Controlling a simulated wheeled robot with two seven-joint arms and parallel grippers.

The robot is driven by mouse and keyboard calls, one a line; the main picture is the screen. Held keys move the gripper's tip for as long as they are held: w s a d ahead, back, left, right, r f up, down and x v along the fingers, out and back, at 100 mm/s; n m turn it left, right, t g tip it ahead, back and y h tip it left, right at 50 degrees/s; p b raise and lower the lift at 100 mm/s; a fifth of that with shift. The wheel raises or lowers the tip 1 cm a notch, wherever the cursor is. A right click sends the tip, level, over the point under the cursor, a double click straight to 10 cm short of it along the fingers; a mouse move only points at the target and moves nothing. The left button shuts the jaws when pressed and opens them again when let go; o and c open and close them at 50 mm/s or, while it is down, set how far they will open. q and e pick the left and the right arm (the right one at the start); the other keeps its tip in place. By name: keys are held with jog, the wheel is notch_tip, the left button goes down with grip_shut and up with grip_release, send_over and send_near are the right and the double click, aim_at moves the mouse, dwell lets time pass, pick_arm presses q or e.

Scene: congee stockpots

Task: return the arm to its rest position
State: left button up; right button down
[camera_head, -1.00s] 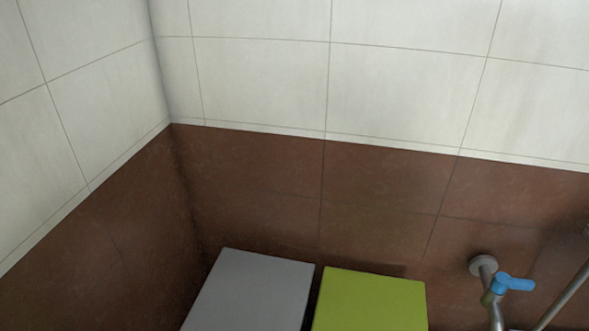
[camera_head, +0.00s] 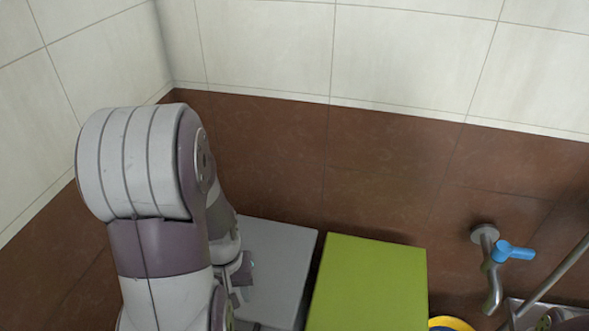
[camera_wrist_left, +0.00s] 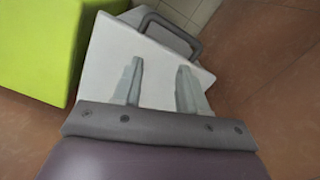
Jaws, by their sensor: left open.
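My left arm (camera_head: 155,200) stands up at the left of the head view, bent at a thick rounded joint. It partly covers the grey box. In the left wrist view my left gripper (camera_wrist_left: 157,80) is open, its two fingers apart with nothing between them. Beyond the fingers is a white-grey surface with a dark grey handle. In the head view the gripper is mostly hidden behind the arm. My right gripper is in neither view.
A grey box top (camera_head: 275,265) and a green box top (camera_head: 370,285) stand side by side near the brown wall. A tap with a blue lever (camera_head: 514,251) is at the right. A yellow-rimmed round thing (camera_head: 452,323) shows at the bottom edge.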

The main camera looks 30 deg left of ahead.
pick_arm(q)
jog(key=w+d+r+m+t, duration=0.1)
jog(key=w+d+r+m, duration=0.1)
jog(key=w+d+m, duration=0.3)
jog(key=d+r+m+t, duration=0.1)
jog(key=d+m, duration=0.1)
jog(key=d, duration=0.5)
notch_tip(320, 180, up, 22)
jog(key=p, duration=2.1)
jog(key=shift+f, duration=0.2)
jog(key=shift+w, duration=0.1)
